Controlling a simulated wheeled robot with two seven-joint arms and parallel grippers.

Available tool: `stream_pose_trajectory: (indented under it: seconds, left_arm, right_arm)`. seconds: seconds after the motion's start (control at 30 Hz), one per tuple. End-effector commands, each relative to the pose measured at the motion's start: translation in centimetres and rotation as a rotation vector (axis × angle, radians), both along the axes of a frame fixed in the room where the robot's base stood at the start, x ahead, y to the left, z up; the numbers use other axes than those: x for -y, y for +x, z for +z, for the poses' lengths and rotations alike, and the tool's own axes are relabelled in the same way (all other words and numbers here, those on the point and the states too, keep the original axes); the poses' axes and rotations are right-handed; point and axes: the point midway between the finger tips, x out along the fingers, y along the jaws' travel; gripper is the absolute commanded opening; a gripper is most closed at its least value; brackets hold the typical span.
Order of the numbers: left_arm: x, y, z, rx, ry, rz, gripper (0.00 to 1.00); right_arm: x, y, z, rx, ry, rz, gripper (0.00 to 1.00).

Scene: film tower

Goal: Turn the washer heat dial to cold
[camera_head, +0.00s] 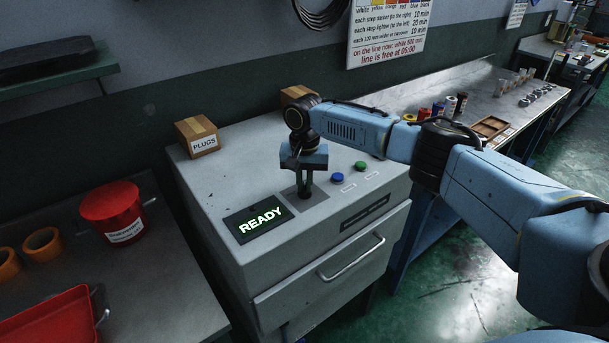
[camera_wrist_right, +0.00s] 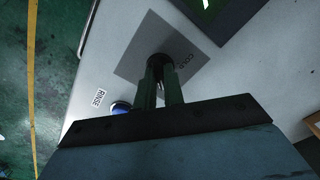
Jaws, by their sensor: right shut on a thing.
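The washer (camera_head: 220,185) is a grey cabinet with a dark panel (camera_head: 318,204) on its top. A dark round dial (camera_wrist_right: 158,62) stands on this panel, partly hidden by my fingers. The dial's pointer cannot be made out. My left gripper is out of view.
A lit "READY" display (camera_head: 260,224) lies left of the dial panel. A blue button (camera_head: 337,178) and a green button (camera_head: 361,166) sit to its right. A "PLUGS" box (camera_head: 198,137) stands at the back. A red bucket (camera_head: 112,210) stands on the left bench.

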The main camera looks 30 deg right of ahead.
Motion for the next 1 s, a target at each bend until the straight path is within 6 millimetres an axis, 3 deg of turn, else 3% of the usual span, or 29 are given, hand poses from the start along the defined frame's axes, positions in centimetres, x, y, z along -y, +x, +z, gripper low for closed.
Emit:
stream_pose_trajectory:
  seconds: [0.03, 0.1, 0.4, 0.63, 1.0]
  left_arm:
    - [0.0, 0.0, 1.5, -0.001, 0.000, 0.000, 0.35]
    - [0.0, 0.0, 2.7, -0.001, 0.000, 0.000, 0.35]
    - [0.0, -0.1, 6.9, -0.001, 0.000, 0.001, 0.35]
    - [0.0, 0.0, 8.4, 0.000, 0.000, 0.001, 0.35]
    - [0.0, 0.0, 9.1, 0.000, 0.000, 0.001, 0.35]
  right_arm:
    - [-0.1, -0.2, 0.5, -0.006, 0.002, 0.017, 0.00]
    - [-0.1, -0.2, 0.5, -0.007, 0.003, 0.047, 0.00]
    - [-0.1, -0.2, 0.4, -0.006, 0.003, 0.202, 0.00]
    - [-0.1, -0.1, 0.2, -0.005, 0.003, 0.367, 0.00]
    - [0.0, 0.0, 0.0, -0.002, 0.002, 0.719, 0.00]
